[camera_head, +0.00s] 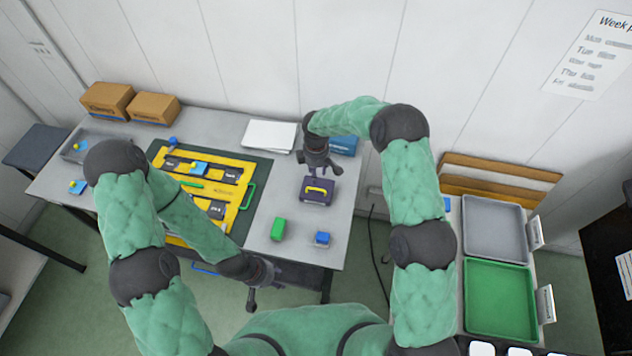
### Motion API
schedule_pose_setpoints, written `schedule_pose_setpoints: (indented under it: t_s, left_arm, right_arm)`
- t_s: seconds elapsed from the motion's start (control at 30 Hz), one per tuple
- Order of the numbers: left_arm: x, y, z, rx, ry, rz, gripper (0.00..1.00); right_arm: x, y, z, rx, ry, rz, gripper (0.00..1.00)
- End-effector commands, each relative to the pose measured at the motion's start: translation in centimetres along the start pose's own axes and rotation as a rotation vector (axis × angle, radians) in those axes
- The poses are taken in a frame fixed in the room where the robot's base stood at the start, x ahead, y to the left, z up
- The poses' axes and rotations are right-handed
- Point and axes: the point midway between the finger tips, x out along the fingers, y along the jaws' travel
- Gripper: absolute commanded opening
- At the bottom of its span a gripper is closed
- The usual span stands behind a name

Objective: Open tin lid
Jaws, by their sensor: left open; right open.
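A small dark purple box with a yellow handle on top (316,195) stands on the right part of the grey table; it looks like the tin, with its lid on. My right gripper (320,169) is open just behind and above the box, pointing down, apart from the yellow handle as far as I can see. My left gripper (264,300) is open and empty, low in front of the table's front edge, away from the box.
A green block-like item (278,229) and a small blue item (322,239) stand in front of the box. A yellow board (240,196) on a dark mat lies to the left. White paper (269,134) and a blue box (343,145) are behind.

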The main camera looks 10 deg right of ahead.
Motion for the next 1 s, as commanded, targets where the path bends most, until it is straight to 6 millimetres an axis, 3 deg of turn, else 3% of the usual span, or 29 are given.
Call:
schedule_pose_setpoints:
  t_s: [0.2,0.43,0.6,0.93,1.0]
  left_arm:
    - [-0.5,0.2,0.0,0.000,0.001,0.000,0.45]
    - [-0.8,0.3,0.0,0.000,0.001,0.000,0.45]
    - [-0.9,0.3,0.0,0.000,0.001,0.000,0.45]
    - [-0.9,0.3,0.0,0.000,0.001,0.000,0.45]
    - [-0.9,0.3,0.0,0.000,0.001,0.000,0.45]
  right_arm:
    - [4.1,-0.1,0.0,0.001,0.000,-0.003,0.40]
    - [7.3,-0.1,0.0,0.003,0.002,-0.001,0.40]
    - [8.4,0.0,0.0,0.003,0.002,0.000,0.40]
    - [8.7,0.0,0.0,0.003,0.003,0.000,0.40]
    - [8.7,0.0,0.0,0.003,0.003,0.000,0.21]
